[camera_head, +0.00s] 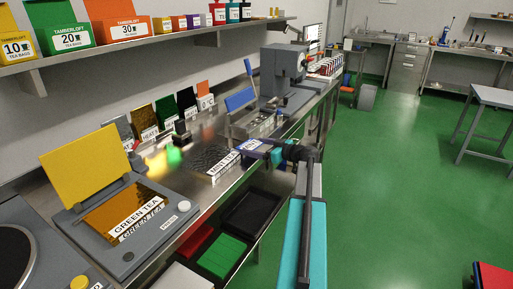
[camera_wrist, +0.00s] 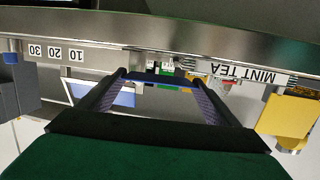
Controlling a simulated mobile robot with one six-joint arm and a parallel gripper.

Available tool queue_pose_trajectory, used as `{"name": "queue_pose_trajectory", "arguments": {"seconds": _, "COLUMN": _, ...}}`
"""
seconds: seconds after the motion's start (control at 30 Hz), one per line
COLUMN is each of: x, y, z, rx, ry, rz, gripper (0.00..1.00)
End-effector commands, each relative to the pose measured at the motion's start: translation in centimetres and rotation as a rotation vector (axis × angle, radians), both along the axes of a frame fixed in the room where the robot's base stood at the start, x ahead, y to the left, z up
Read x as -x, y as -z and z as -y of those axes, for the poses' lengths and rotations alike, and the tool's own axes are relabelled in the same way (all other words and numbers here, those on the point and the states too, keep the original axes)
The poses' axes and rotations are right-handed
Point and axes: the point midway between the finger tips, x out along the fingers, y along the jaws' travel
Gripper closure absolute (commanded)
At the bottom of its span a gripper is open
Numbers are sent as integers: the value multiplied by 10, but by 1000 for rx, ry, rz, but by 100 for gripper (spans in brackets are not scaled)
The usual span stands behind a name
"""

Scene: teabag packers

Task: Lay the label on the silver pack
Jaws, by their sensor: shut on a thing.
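The silver pack (camera_head: 207,155), a dark, crinkled, shiny rectangle, lies on the steel bench near the middle of the head view. My gripper (camera_head: 262,148) is just to the right of the pack, over the bench's front edge. It is shut on a thin blue-and-white piece, which looks like the label (camera_head: 251,144). In the wrist view a narrow dark blue strip (camera_wrist: 152,79) spans between the fingertips. Its printed face is hidden there.
A press with a raised yellow lid (camera_head: 87,163) holds a gold "GREEN TEA" sheet (camera_head: 116,210) at the left. A grey machine (camera_head: 283,72) stands behind my gripper.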

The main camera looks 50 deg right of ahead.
Motion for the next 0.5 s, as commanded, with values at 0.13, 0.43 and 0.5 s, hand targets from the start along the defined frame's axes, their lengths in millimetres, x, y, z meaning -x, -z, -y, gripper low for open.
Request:
{"name": "queue_pose_trajectory", "arguments": {"seconds": 0.13, "x": 0, "y": 2, "z": 0, "rx": 0, "ry": 0, "rz": 0, "gripper": 36}}
{"name": "queue_pose_trajectory", "arguments": {"seconds": 0.43, "x": 0, "y": 6, "z": 0, "rx": 0, "ry": 0, "rz": 0, "gripper": 36}}
{"name": "queue_pose_trajectory", "arguments": {"seconds": 0.5, "x": 0, "y": 6, "z": 0, "rx": 0, "ry": 0, "rz": 0, "gripper": 36}}
